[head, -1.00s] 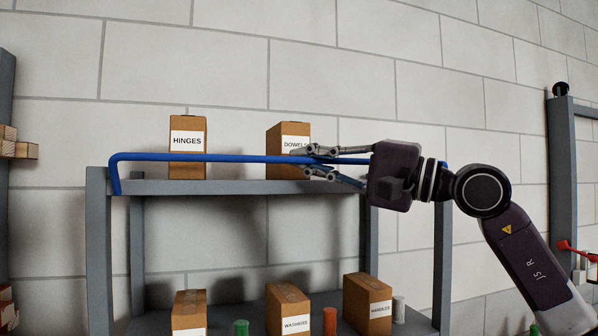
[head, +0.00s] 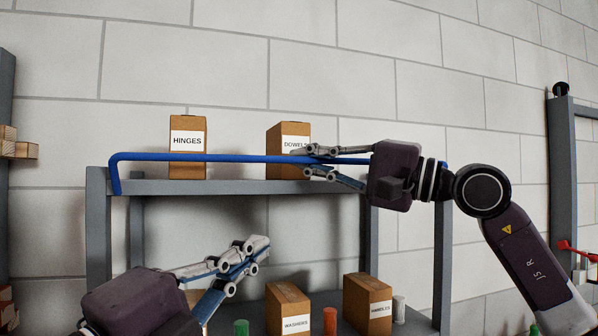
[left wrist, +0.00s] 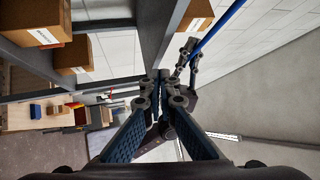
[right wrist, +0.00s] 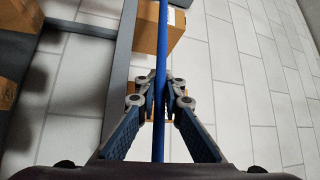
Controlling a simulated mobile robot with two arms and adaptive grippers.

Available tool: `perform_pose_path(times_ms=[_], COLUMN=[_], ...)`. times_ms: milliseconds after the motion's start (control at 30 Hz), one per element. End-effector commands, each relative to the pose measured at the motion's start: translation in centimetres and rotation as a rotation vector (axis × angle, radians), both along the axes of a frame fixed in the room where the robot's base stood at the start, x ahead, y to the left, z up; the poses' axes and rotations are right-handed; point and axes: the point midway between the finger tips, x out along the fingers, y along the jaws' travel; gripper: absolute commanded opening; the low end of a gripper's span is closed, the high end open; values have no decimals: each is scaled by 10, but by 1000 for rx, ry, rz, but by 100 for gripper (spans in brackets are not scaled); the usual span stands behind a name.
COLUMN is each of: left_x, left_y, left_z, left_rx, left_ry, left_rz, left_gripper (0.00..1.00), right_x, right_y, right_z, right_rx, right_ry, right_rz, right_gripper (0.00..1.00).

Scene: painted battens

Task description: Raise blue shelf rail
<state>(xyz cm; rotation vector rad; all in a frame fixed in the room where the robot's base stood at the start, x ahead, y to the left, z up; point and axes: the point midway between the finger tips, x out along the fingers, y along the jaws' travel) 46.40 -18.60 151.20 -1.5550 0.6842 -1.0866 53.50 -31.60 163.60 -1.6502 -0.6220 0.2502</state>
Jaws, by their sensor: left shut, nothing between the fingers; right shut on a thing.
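The blue shelf rail (head: 220,158) runs level across the front of the grey shelf's top, above the top board (head: 220,187). Its left end bends down to the left post. My right gripper (head: 312,162) is shut on the rail near its right part; the right wrist view shows the rail (right wrist: 161,70) passing between the fingers (right wrist: 161,88). My left gripper (head: 262,246) is shut and empty, below the top board and in front of the shelf's opening. The left wrist view shows its fingertips (left wrist: 160,76) together, with the rail (left wrist: 218,28) beyond them.
On the top board stand a HINGES box (head: 187,150) and a DOWELS box (head: 285,132), close behind the rail. Lower down are a WASHERS box (head: 287,305), a HANDLES box (head: 368,300), and green (head: 241,327) and orange (head: 330,320) cylinders.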

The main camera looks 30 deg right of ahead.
Motion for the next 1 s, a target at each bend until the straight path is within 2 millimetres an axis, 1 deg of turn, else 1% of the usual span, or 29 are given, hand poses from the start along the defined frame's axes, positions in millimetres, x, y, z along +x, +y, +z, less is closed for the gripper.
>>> perform_pose_path(times_ms=[33, 100, 233, 367, 467, 567, 1000], left_x=[-12, -23, -37, -42, -40, -34, 2], left_y=[-2, -2, -2, -4, -9, -21, -88], left_z=[16, 30, 47, 54, 57, 61, 86], left_rx=[30, 66, 111, 132, 136, 135, 134], left_ry=[-74, -150, -250, -294, -300, -298, -298], left_rz=[27, 65, 118, 142, 147, 147, 146], left_gripper=[0, 0, 0, 0, 0, 0, 0], right_x=[-3, -3, -3, -3, -3, -3, -3], right_y=[-2, -2, -2, -2, -1, -1, -1], right_z=[5, 5, 5, 5, 5, 5, 5], right_rx=[5, 5, 5, 5, 5, 5, 5], right_ry=[-11, -11, -11, -11, -11, -11, -11], right_rz=[-2, -2, -2, -1, -1, -1, -1], right_gripper=[0, 0, 0, 0, 0, 0, 0])
